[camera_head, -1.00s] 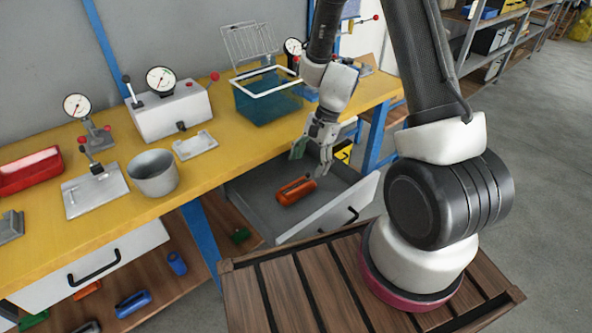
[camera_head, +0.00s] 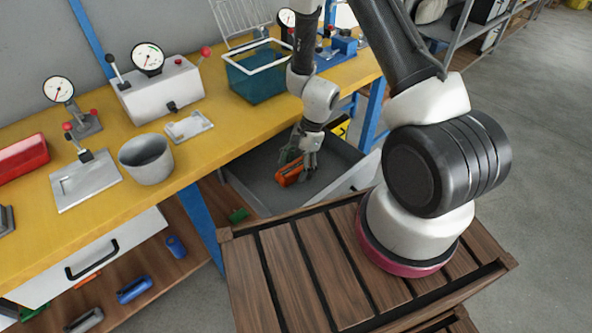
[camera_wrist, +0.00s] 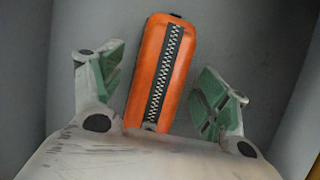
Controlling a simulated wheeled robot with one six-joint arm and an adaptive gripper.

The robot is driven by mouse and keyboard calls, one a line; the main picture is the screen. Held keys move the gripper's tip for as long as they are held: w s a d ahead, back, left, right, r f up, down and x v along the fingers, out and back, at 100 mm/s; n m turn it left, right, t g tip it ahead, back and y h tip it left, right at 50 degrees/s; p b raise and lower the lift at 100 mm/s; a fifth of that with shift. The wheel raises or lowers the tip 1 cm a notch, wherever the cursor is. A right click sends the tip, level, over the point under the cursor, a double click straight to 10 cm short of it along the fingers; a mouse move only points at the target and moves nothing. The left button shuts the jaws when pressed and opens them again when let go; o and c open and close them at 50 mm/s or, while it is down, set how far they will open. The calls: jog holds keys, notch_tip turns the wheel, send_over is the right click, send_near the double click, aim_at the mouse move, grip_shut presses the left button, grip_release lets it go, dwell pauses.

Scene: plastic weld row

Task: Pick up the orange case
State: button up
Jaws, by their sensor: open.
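The orange case (camera_head: 289,174) lies in the open grey drawer (camera_head: 262,192) below the yellow workbench. In the wrist view the orange case (camera_wrist: 160,75) has a dark zip strip along its length and lies between the two green-padded fingers. My gripper (camera_head: 298,160) is down inside the drawer at the case. In the wrist view my gripper (camera_wrist: 166,92) is open, with a finger on each side of the case and a visible gap at both sides. The near end of the case is hidden by the gripper body.
The drawer walls stand close around my gripper. The yellow bench top (camera_head: 215,150) beside it holds a teal bin (camera_head: 258,85), a grey cup (camera_head: 147,160) and gauges. A lower shelf (camera_head: 150,270) holds several small cases. A slatted wooden surface (camera_head: 285,270) is in front.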

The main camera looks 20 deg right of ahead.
aim_at(296, 165)
jog(key=shift+c, duration=0.2)
jog(key=c, duration=1.1)
jog(key=shift+r, duration=0.15)
notch_tip(296, 165, up, 10)
jog(key=shift+f, duration=0.1)
